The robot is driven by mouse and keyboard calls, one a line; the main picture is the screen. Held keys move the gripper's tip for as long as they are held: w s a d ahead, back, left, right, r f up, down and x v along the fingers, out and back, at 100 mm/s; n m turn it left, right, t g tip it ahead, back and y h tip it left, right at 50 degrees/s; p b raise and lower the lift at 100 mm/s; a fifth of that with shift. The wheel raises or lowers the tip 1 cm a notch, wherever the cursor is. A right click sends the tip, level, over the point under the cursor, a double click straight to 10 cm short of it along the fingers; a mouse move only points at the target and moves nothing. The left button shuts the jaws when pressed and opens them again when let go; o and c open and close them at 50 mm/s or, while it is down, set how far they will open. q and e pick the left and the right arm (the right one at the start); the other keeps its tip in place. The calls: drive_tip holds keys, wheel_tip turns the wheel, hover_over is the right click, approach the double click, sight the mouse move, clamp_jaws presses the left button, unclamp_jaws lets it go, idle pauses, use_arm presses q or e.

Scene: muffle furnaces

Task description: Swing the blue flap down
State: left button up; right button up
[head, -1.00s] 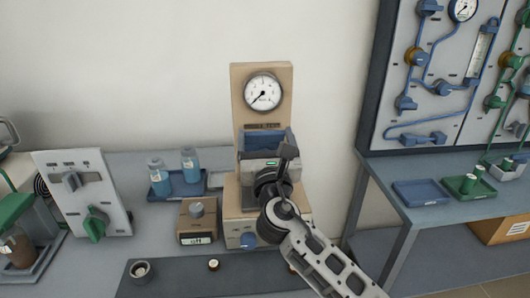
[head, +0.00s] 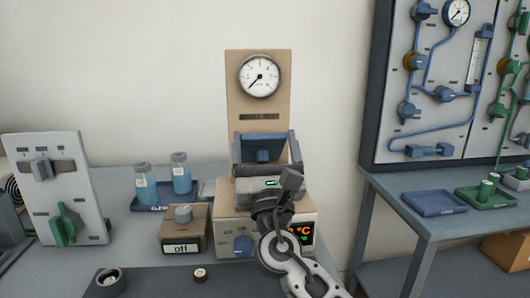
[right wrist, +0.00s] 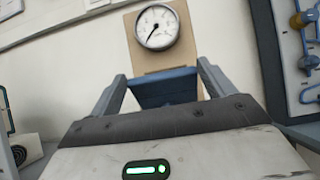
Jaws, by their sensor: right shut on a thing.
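The blue flap (head: 263,148) is on the front of the beige apparatus, below its round gauge (head: 260,76). My right gripper (head: 265,137) faces it, one finger along each side, and is shut on the flap's side edges. In the right wrist view the blue flap (right wrist: 165,88) shows between the two grey fingers, beyond the gripper's body with its green light. The gripper body and wrist hide the area below the flap. My left gripper is not in view.
A beige box with an Off display (head: 181,248) and a blue tray with two bottles (head: 152,199) stand left of the apparatus. A grey panel with a green handle (head: 60,190) is farther left. A bench with blue (head: 435,204) and green trays is at the right.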

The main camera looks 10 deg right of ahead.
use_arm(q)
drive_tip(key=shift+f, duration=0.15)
use_arm(e)
drive_tip(key=shift+f, duration=0.1)
drive_tip(key=o, duration=1.3)
use_arm(q)
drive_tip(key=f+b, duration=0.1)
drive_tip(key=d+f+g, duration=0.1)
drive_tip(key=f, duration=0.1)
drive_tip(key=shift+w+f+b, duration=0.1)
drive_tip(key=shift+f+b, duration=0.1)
drive_tip(key=shift+b, duration=0.2)
use_arm(e)
drive_tip(key=v, duration=1.6)
